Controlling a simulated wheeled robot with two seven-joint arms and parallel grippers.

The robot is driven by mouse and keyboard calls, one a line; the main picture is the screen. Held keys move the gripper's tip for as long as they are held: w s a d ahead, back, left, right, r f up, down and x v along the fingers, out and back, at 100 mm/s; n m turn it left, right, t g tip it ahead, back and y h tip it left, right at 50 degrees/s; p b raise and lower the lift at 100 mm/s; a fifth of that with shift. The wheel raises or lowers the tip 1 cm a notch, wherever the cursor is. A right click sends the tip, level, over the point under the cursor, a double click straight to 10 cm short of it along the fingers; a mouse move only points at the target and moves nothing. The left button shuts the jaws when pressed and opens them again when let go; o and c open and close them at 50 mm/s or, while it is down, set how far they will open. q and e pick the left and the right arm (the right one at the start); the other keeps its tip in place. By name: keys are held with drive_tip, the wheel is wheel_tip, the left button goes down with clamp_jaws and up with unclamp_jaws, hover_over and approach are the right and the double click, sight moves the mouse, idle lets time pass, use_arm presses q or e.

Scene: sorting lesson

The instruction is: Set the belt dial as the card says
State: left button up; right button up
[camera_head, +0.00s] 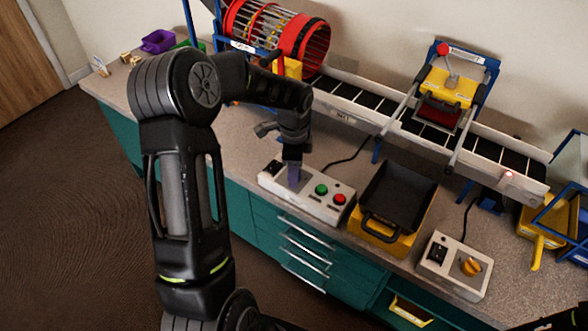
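My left gripper (293,172) points down over the left part of a white control box (315,208) with a green button (321,189) and a red button (339,199). It hides part of that box's top, and I cannot tell whether its fingers are open, shut or touching anything. A second white control box (438,277) at the lower right carries a yellow dial (470,267). The black conveyor belt (386,121) runs along the wall. I cannot make out a readable card. My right gripper is not in view; only a bit of dark arm shows at the bottom right corner.
A black tray (398,190) on a yellow base stands between the two control boxes. A blue frame (566,160) and yellow bin (538,226) are at right. Teal drawers lie below the counter's front edge.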

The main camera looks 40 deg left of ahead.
use_arm(q)
drive_tip(key=shift+o, duration=0.3)
wheel_tip(320, 180, up, 8)
drive_tip(key=shift+f, duration=0.1)
idle(0.4)
idle(0.4)
